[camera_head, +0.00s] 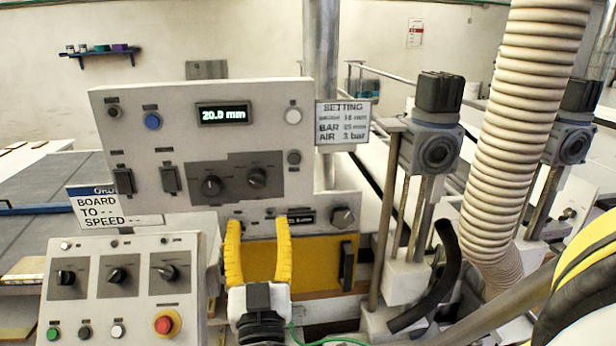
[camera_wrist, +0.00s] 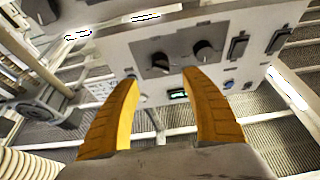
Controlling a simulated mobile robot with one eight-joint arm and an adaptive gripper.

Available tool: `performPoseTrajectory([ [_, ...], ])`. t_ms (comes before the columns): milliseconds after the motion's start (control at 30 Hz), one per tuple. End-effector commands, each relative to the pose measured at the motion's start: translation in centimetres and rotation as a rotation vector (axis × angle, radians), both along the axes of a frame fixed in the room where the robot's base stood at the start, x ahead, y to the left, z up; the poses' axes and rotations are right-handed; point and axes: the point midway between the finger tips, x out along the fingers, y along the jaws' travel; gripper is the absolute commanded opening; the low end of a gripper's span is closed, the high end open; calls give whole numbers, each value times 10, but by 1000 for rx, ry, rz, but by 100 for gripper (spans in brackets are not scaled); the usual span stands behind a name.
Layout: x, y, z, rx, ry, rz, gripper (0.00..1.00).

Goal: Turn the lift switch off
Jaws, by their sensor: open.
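The upright grey control panel (camera_head: 225,140) carries a display (camera_head: 222,114) reading 20.0 mm. Two black rocker switches (camera_head: 123,181) (camera_head: 170,178) are on its left, and two rotary knobs (camera_head: 211,186) (camera_head: 257,177) share a dark plate. The small labels are unreadable, so I cannot tell which control is the lift switch. My gripper (camera_head: 258,232) is open and empty, its yellow fingers pointing up before the panel's lower edge. In the wrist view the panel (camera_wrist: 185,35) appears inverted, with the rockers (camera_wrist: 238,46) (camera_wrist: 278,41) right of my gripper (camera_wrist: 160,78). Contact with the panel cannot be judged.
A lower console (camera_head: 120,275) with three knobs and a red stop button (camera_head: 164,324) stands at left. A yellow box (camera_head: 325,265) sits behind my fingers. A ribbed hose (camera_head: 510,130) and motor posts (camera_head: 436,140) crowd the right. A setting sign (camera_head: 342,122) adjoins the panel.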

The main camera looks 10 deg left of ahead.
Motion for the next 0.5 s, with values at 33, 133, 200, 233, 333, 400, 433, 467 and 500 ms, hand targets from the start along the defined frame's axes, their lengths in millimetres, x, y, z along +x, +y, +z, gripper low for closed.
performPoseTrajectory([
  [33, 7, 1, 3, 0, 0, -2, 54],
  [133, 25, 4, 10, -1, 0, -4, 54],
  [200, 38, 7, 16, 0, 0, -3, 54],
  [233, 44, 8, 19, 0, 0, -3, 54],
  [333, 61, 13, 26, -1, 0, -1, 54],
  [400, 71, 15, 30, 0, 0, -2, 54],
  [433, 75, 16, 31, 0, 0, -1, 54],
  [467, 78, 17, 33, 0, 0, 0, 54],
  [500, 81, 19, 34, 0, 0, 1, 54],
])
